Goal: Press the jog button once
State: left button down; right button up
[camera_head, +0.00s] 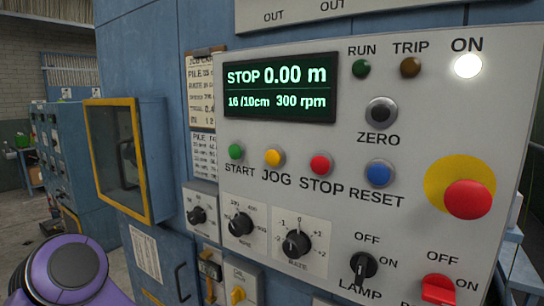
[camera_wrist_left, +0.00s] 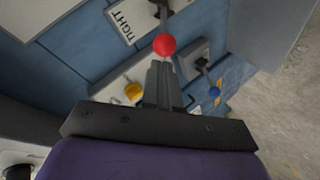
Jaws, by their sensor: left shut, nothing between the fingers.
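The jog button (camera_head: 273,157) is a small yellow round button on the grey control panel (camera_head: 330,218). It sits between the green start button (camera_head: 236,151) and the red stop button (camera_head: 321,164), with "JOG" printed beneath. In the head view only a purple part of my left arm shows at the lower left. In the left wrist view my left gripper (camera_wrist_left: 162,68) is shut and empty. Its fingertips point toward a red ball knob (camera_wrist_left: 164,45); I cannot tell whether they touch. The jog button is not recognisable in the wrist view. My right gripper is not in view.
The display (camera_head: 280,88) reads STOP 0.00 m, and the ON lamp (camera_head: 467,65) is lit. A large red mushroom button (camera_head: 468,199) stands out on the right. A yellow-framed window box (camera_head: 118,160) projects at left.

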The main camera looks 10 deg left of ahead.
aim_at(273, 158)
pick_arm(q)
jog(key=w+d+r+n+t, duration=0.1)
jog(key=w+r+n+t, duration=0.15)
jog(key=r, duration=0.95)
jog(key=w+d+r+n+t, duration=0.15)
jog(key=r+t, duration=0.25)
jog(key=r, duration=0.8)
jog(key=s+a+r+n+t+y, duration=0.1)
jog(key=s+r+n+t+y, duration=0.1)
jog(key=r, duration=0.9)
jog(key=s+a+r+n+t+y, duration=0.2)
jog(key=s+r+n+y, duration=0.2)
jog(key=r, duration=0.7)
jog(key=shift+s+a+n+p, duration=0.15)
jog(key=shift+s+n+p, duration=0.3)
jog(key=shift+s+n, duration=0.75)
jog(key=shift+w+d+p, duration=0.35)
jog(key=shift+w+d, duration=0.15)
jog(key=shift+w, duration=0.9)
jog(key=shift+w+d+p, duration=0.3)
jog(key=shift+w+d, duration=0.2)
jog(key=shift+w, duration=0.85)
jog(key=shift+w+d+p, duration=0.35)
jog(key=shift+w+d, duration=0.15)
jog(key=shift+w, duration=0.9)
